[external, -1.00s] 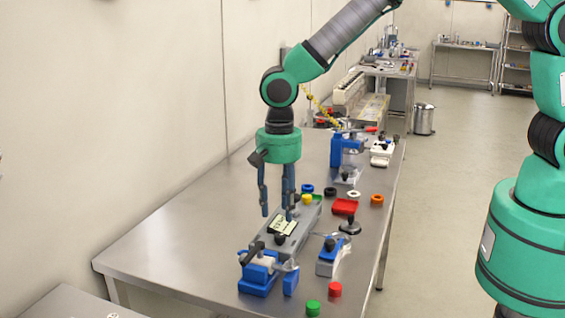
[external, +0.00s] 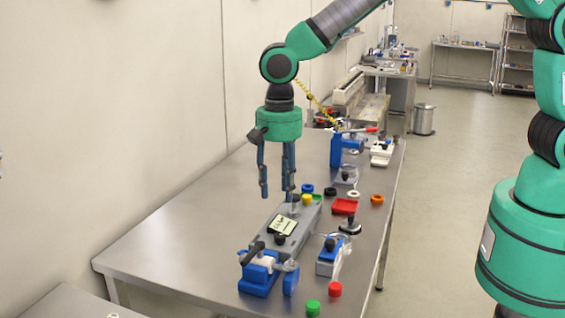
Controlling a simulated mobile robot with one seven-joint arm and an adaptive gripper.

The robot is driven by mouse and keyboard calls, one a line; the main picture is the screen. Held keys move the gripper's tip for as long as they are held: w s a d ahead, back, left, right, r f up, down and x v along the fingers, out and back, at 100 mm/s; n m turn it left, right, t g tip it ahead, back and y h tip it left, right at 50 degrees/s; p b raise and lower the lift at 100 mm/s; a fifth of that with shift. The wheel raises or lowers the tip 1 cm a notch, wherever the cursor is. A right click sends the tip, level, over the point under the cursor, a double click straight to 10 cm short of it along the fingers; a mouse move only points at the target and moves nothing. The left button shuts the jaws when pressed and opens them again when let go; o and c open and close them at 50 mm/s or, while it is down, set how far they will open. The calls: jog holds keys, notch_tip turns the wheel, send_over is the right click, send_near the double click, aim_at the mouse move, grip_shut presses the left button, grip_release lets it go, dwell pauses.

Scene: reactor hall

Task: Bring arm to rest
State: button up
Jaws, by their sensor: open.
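My gripper (external: 277,194) hangs from my green arm, pointing down, with its two dark blue fingers apart and nothing between them. It is above the steel table (external: 190,220), over the far end of a grey device (external: 298,236) with a light display. The fingertips appear clear of the device, though the exact gap is hard to tell from this view.
A blue clamp-like fixture (external: 259,275) stands at the near end of the grey device, with a blue and grey block (external: 330,258) beside it. Red (external: 335,289) and green (external: 313,307) pieces lie at the front. A red tray (external: 345,206) and several small rings lie behind. The table's left side is clear.

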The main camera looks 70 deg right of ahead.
jog(key=s+d+r+n+t+b, duration=0.1)
jog(key=s+d+r+n+b, duration=0.15)
jog(key=s+d+r, duration=0.55)
jog(key=s+d+r+n+t+b, duration=0.1)
jog(key=s+d+r+n+t, duration=0.15)
jog(key=s+d+r, duration=0.55)
jog(key=s+d+r+n+t+b, duration=0.1)
jog(key=s+d+r+n, duration=0.1)
jog(key=s, duration=0.8)
jog(key=s+d+r+n+t+b, duration=0.1)
jog(key=s+d+n, duration=0.4)
jog(key=s, duration=0.5)
jog(key=shift+d+r+b, duration=0.5)
jog(key=shift+d, duration=0.25)
jog(key=shift+s, duration=0.1)
